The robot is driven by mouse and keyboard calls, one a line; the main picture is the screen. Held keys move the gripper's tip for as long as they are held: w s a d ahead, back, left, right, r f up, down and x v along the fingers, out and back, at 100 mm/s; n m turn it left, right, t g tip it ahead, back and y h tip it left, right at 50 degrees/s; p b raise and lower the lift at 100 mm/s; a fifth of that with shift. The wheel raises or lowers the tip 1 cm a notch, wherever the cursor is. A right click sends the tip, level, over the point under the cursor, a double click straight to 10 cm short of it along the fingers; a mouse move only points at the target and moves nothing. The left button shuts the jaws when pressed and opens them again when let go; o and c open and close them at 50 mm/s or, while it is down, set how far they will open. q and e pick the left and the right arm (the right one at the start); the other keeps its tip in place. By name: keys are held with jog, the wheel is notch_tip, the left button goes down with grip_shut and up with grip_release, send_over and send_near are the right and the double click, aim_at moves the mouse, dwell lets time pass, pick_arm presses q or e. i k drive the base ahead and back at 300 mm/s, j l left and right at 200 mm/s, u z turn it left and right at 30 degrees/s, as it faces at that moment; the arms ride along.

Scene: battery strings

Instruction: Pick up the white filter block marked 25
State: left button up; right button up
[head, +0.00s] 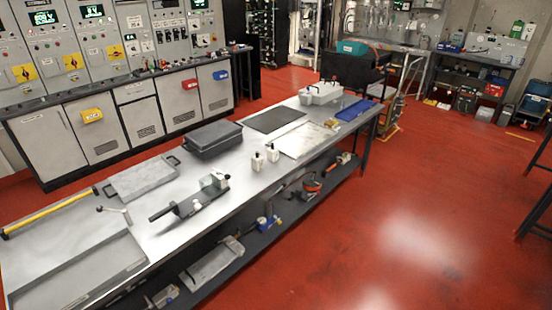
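Two small white blocks, the left one (257,162) and the right one (272,153), stand side by side and upright on the long steel workbench (234,190). Each has a dark piece on top. They are near the bench's front edge, about midway along it. Any marking on them is too small to read, so I cannot tell which, if either, carries 25. Neither of my grippers is in view.
A dark grey case (212,139) lies behind and left of the blocks. A metal device (190,200) with a dark handle is nearer. A pale plate (305,141), black mat (276,120), white container (320,93) and blue tray (355,110) lie farther right. Red floor (420,200) is open in front.

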aim_at(257, 161)
jog(key=i+l, duration=0.15)
jog(key=i, duration=0.25)
jog(key=i+l, duration=0.15)
jog(key=i, duration=0.2)
jog(key=i+l, duration=0.15)
jog(key=i, duration=0.25)
jog(key=z, duration=0.05)
